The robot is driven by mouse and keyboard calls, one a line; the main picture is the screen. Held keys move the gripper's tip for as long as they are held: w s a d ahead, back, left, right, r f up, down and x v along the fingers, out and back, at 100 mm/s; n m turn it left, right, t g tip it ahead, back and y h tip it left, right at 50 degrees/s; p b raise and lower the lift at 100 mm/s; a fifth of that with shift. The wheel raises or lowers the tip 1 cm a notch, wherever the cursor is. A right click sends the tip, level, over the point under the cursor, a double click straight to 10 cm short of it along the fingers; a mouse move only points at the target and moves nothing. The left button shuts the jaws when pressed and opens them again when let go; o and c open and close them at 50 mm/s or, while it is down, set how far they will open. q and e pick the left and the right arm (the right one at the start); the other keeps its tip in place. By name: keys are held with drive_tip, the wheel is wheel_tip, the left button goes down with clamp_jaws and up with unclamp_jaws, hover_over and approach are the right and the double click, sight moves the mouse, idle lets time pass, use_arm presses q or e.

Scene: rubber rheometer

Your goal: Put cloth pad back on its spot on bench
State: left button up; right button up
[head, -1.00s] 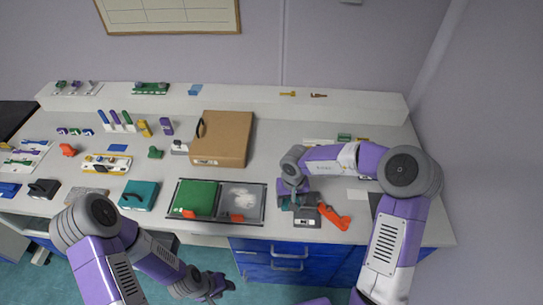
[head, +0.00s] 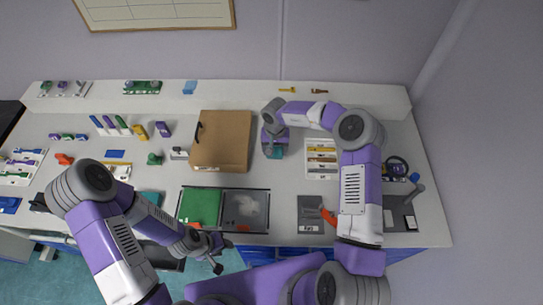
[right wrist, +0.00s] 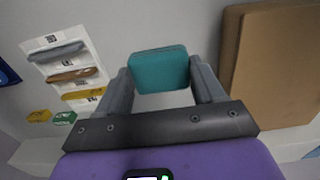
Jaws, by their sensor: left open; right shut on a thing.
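The cloth pad is a small teal square (right wrist: 159,70) between my right gripper's fingers in the right wrist view. My right gripper (right wrist: 159,88) is shut on it. In the head view, my right gripper (head: 274,153) is over the middle of the bench (head: 285,185), just right of the cardboard box. Part of the teal pad (head: 280,155) shows under it there. I cannot tell whether the pad touches the bench. No marked spot for the pad is visible beneath it. My left gripper (head: 212,254) is open and empty in front of the bench's front edge.
The cardboard box (head: 222,140) stands close left of my right gripper. A white tool board (head: 321,172) lies to its right. A two-part tray (head: 222,231) and a grey plate (head: 309,203) with an orange-handled tool (head: 328,216) are nearer the front. Bench between them is clear.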

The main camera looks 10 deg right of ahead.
hover_over(275, 168)
drive_tip(key=f, duration=0.5)
drive_tip(key=shift+s+a+f, duration=0.1)
drive_tip(key=shift+s+f, duration=0.05)
drive_tip(key=shift+s, duration=0.05)
drive_tip(key=shift+w+f, duration=0.1)
drive_tip(key=shift+f, duration=1.95)
drive_tip(key=shift+f, duration=0.1)
drive_tip(key=shift+f, duration=0.15)
drive_tip(key=o, duration=1)
drive_tip(key=shift+r, duration=0.2)
wheel_tip(275, 168, up, 12)
drive_tip(key=shift+r, duration=0.1)
